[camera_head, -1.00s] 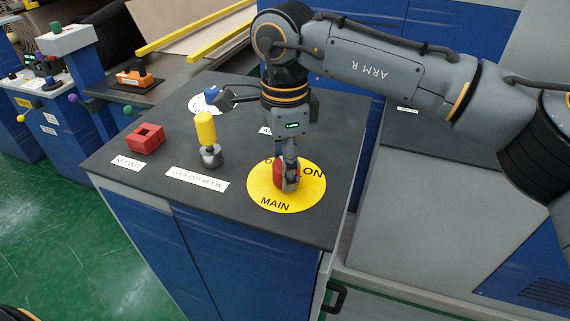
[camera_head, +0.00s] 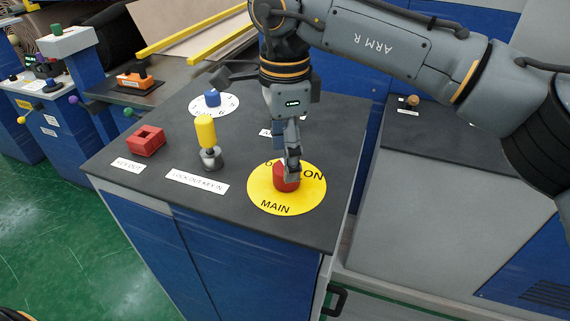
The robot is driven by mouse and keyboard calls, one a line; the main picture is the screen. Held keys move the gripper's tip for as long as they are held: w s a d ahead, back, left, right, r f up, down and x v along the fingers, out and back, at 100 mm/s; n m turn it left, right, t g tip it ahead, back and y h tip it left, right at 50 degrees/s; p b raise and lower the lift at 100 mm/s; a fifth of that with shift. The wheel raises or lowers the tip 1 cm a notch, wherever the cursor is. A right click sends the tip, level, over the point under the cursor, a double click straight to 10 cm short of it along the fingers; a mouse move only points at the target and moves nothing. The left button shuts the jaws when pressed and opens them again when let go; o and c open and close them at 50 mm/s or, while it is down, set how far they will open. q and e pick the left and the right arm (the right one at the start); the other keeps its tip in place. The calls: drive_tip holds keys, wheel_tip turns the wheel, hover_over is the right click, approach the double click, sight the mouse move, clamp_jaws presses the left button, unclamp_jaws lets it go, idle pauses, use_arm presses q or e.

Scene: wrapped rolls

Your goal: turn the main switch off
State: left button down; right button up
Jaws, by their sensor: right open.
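The main switch is a red knob (camera_head: 286,180) on a round yellow plate (camera_head: 268,208) marked MAIN, with ON at its upper right and the other word partly hidden. The plate lies on the dark top of a blue cabinet. My right gripper (camera_head: 291,168) comes down from above at the knob's far side. Its fingers are open and overlap the upper part of the knob. Whether they touch it I cannot tell. My left gripper is not in view.
On the same top stand a yellow-handled lockout key (camera_head: 206,133), a red square block (camera_head: 147,140) and a blue knob (camera_head: 212,98) on a white dial. An orange device (camera_head: 134,79) lies on the bench behind left. The front left of the top is clear.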

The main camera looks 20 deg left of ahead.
wheel_tip(320, 180, up, 8)
drive_tip(key=shift+r, duration=0.2)
drive_tip(key=shift+s+f, duration=0.1)
idle(0.4)
